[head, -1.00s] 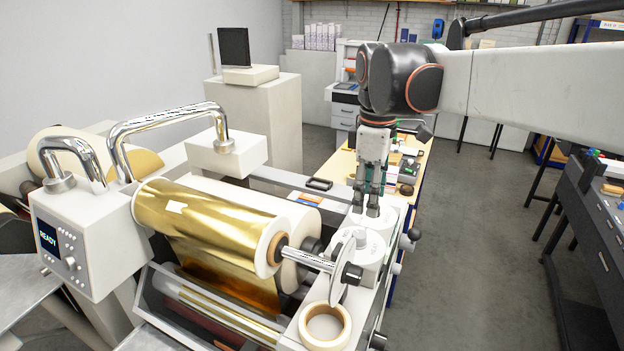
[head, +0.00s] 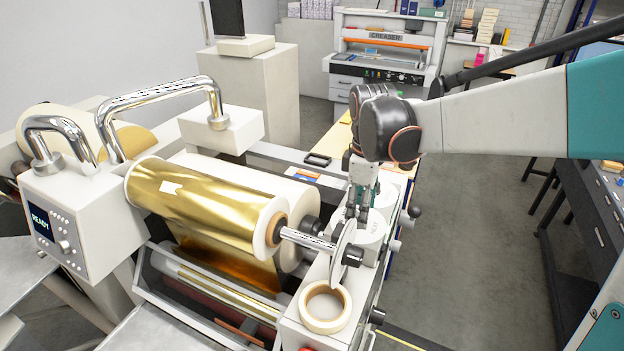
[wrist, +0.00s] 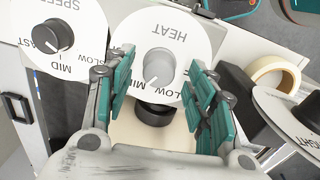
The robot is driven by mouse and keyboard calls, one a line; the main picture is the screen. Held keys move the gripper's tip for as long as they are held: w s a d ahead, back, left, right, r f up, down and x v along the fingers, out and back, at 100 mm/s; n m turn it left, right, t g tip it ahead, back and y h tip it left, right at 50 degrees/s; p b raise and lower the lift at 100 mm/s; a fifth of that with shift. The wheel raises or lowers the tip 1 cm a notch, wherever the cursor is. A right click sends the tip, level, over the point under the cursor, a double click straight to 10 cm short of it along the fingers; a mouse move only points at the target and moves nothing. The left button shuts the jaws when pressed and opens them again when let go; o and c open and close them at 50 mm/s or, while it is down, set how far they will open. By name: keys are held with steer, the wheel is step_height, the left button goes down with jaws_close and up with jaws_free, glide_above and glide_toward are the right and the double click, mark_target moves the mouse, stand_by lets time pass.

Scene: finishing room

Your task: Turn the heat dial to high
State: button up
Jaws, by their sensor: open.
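The heat dial (wrist: 172,38) is a white disc marked HEAT, with a grey knob (wrist: 160,68) at its middle. The HIGH mark is not seen. My gripper (wrist: 160,72) is open, with its green-padded fingers on either side of the knob; whether they touch it I cannot tell. In the head view my gripper (head: 357,212) points down over the white dials on the machine's right side, and its fingers partly hide them.
The speed dial (wrist: 53,37), with a black knob, stands close beside the heat dial. A control box (head: 70,220) reads READY. Open floor (head: 470,250) lies right.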

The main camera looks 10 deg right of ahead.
steer(key=shift+f, duration=0.9)
steer(key=shift+w, duration=0.1)
steer(key=c, duration=1.1)
steer(key=shift+o, duration=0.2)
steer(key=shift+m, duration=0.4)
steer(key=m+b, duration=0.2)
steer(key=m, duration=0.2)
steer(key=shift+f+m, duration=0.1)
steer(key=shift+m, duration=0.2)
steer(key=m+b, duration=0.1)
steer(key=m, duration=0.5)
steer(key=shift+b, duration=0.4)
steer(key=shift+m, duration=0.4)
